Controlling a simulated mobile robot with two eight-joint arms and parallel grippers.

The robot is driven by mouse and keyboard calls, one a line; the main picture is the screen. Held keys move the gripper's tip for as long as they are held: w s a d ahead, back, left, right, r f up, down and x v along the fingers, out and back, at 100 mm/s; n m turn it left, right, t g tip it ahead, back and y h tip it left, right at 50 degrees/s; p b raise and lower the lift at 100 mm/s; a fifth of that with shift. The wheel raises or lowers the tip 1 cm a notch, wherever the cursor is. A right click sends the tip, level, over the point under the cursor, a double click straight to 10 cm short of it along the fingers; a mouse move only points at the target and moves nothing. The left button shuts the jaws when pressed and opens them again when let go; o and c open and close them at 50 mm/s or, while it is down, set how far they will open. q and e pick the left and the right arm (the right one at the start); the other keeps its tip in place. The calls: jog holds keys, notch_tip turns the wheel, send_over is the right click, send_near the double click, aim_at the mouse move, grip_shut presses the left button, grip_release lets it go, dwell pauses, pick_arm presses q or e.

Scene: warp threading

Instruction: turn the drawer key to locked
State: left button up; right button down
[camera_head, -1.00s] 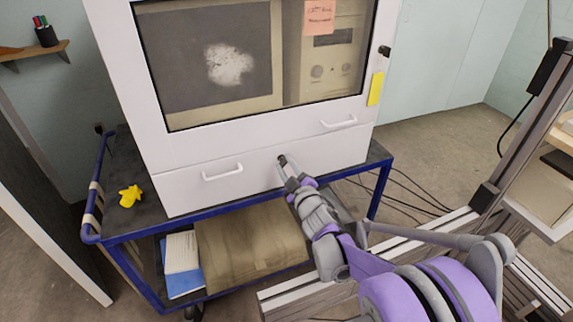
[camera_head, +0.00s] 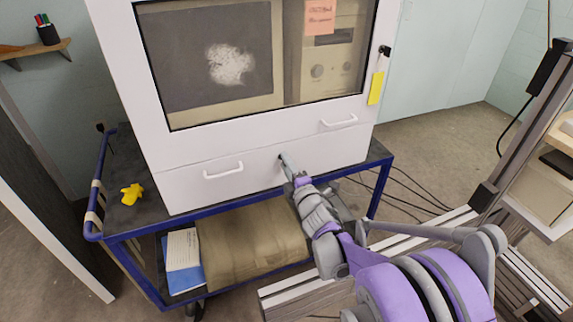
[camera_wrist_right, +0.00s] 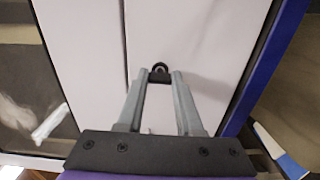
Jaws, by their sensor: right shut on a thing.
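The white drawer front (camera_head: 240,178) is the lower panel of the cabinet and sits flush in it. My right gripper (camera_wrist_right: 159,76) is shut on the key, with one grey finger on each side. In the head view my right gripper (camera_head: 284,160) meets the drawer front right of its handle, and hides most of the key. I cannot read any lock marking. My left gripper is not in view.
The white drawer handle (camera_head: 223,171) is left of my gripper, and another handle (camera_head: 338,121) is above right. The cabinet window (camera_head: 240,60) is above. A blue-framed cart (camera_head: 130,231) carries the cabinet, with a yellow object (camera_head: 131,194) at its left.

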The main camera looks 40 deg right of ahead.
dwell(0.4)
jog(key=c, duration=0.6)
grip_release()
jog(key=shift+o, duration=0.2)
jog(key=p+v, duration=0.1)
jog(key=v, duration=0.9)
jog(key=shift+s, duration=0.4)
jog(key=shift+a+r, duration=0.1)
